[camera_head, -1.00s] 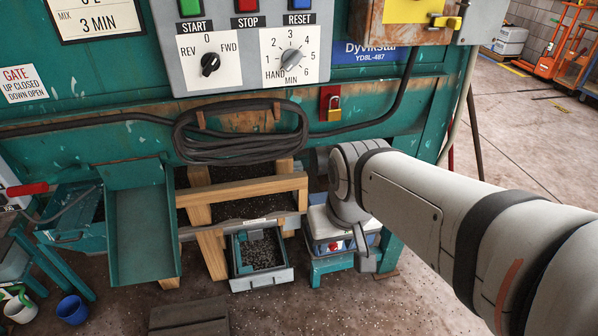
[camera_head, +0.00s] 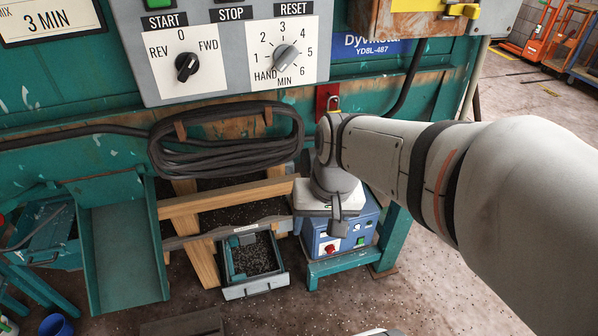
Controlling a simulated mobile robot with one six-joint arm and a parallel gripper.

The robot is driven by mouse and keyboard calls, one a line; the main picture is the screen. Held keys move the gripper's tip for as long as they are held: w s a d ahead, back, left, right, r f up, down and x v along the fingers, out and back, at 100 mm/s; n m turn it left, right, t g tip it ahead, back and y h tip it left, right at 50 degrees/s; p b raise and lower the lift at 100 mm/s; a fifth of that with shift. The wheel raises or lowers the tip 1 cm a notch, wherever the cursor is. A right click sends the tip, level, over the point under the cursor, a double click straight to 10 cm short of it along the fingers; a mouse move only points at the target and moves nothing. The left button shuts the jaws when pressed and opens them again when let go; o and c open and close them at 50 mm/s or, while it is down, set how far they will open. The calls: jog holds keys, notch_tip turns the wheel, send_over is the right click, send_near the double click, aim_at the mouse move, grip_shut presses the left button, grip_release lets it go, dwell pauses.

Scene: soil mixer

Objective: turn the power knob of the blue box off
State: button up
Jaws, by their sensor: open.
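The blue box (camera_head: 368,222) sits on a green stand below the control panel. My wrist hides much of the box's top. I cannot tell whether my gripper touches the box.
A grey panel with a black switch (camera_head: 187,67) and a timer dial (camera_head: 286,57) is above. A coiled black cable (camera_head: 228,140), a wooden frame (camera_head: 225,198) and a tray of dark grains (camera_head: 254,289) lie left of the box.

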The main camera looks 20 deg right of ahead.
jog(key=w+a+f+m+y+b, duration=0.2)
jog(key=w+f+m+y+b, duration=0.35)
jog(key=w+f+m, duration=0.55)
jog(key=w+a+f+m+y+b, duration=0.2)
jog(key=w+f+m+y+b, duration=0.4)
jog(key=w+f+m, duration=0.5)
jog(key=w+d+f+m+t+y+b, duration=0.1)
jog(key=w+d+f+m+t+b, duration=0.15)
jog(key=w+f+m+t, duration=0.4)
jog(key=w+d+f+m+t+y+b, duration=0.1)
jog(key=w+d+f+m, duration=0.2)
jog(key=f, duration=0.7)
jog(key=m+t+h+b, duration=0.9)
jog(key=m+h, duration=0.5)
jog(key=m, duration=0.6)
send_near(332, 253)
jog(key=w, duration=0.9)
jog(key=shift+w+a, duration=0.2)
